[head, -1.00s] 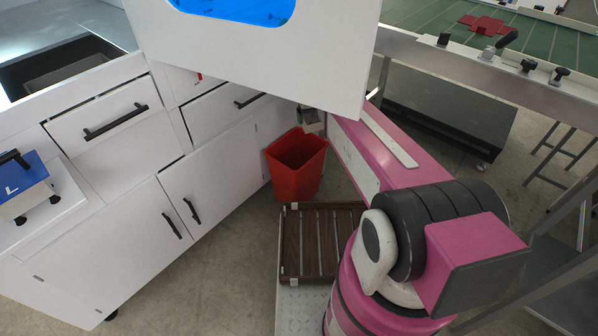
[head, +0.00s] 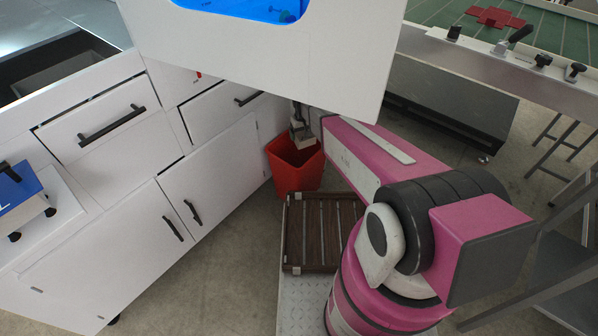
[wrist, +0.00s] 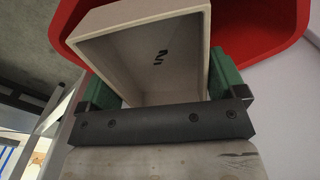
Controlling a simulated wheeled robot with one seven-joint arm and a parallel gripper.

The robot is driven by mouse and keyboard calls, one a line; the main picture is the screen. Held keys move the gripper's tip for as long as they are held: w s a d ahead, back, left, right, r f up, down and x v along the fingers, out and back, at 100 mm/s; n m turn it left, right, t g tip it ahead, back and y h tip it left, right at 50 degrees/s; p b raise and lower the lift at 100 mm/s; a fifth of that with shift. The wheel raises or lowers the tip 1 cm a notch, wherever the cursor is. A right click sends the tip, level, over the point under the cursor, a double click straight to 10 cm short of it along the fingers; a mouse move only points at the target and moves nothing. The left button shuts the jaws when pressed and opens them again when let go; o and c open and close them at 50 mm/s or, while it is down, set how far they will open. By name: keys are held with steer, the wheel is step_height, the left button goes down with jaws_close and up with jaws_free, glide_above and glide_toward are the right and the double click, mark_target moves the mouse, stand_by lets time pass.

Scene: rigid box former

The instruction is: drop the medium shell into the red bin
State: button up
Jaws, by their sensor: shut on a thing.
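The medium shell (wrist: 150,55) is a small open pale box with a dark M on its inside bottom. It fills the upper middle of the wrist view. My gripper (wrist: 162,88) is shut on it, with green-padded fingers at its left and right walls. The red bin (head: 290,178) stands open on the floor beside the white cabinets. In the head view my gripper (head: 299,122) hangs over the bin's rim with the pale shell (head: 303,143) at its lower end. The bin's red wall (wrist: 262,25) shows behind the shell in the wrist view.
A large white panel (head: 270,55) with a blue-lit opening hangs above the bin. White cabinets (head: 215,165) stand at the left. A brown slatted pallet (head: 318,235) lies in front of the bin. A metal-framed table (head: 490,65) stands at the right.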

mark_target(302, 139)
steer(key=shift+f, duration=1.55)
